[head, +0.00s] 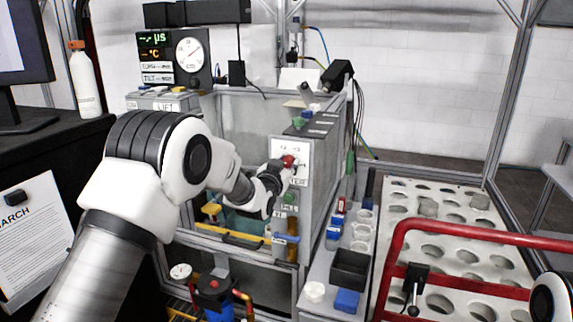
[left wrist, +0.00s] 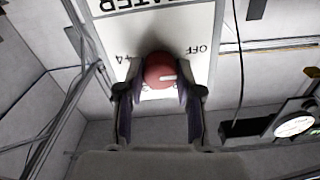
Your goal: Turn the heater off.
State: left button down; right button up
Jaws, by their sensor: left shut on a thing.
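The heater's red knob (head: 289,161) sits on a white panel (head: 303,148) on the front of the grey cabinet. My left gripper (head: 284,172) is at that panel, with its fingers at the knob. In the left wrist view the red knob (left wrist: 160,71) is between the two fingertips (left wrist: 160,92), and the gripper is shut on it. The heater label (left wrist: 150,8) appears upside down there, with OFF to the upper right of the knob and a partly hidden number to the left. A pale mark on the knob points right. My right gripper is out of view.
A red tubular frame (head: 398,245) stands at the right in front of a white rack (head: 455,262) with round holes. Small blue and black bins (head: 349,268) line the shelf right of the cabinet. A yellow bar (head: 228,236) runs below my left arm.

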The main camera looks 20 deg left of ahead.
pick_arm(q)
jog(key=c, duration=0.8)
grip_release()
jog(key=shift+f, duration=0.35)
jog(key=shift+o, duration=0.2)
jog(key=shift+r, duration=0.15)
jog(key=shift+s, duration=0.15)
jog(key=s, duration=1.1)
jog(key=shift+s+a, duration=0.25)
jog(key=shift+s, duration=0.15)
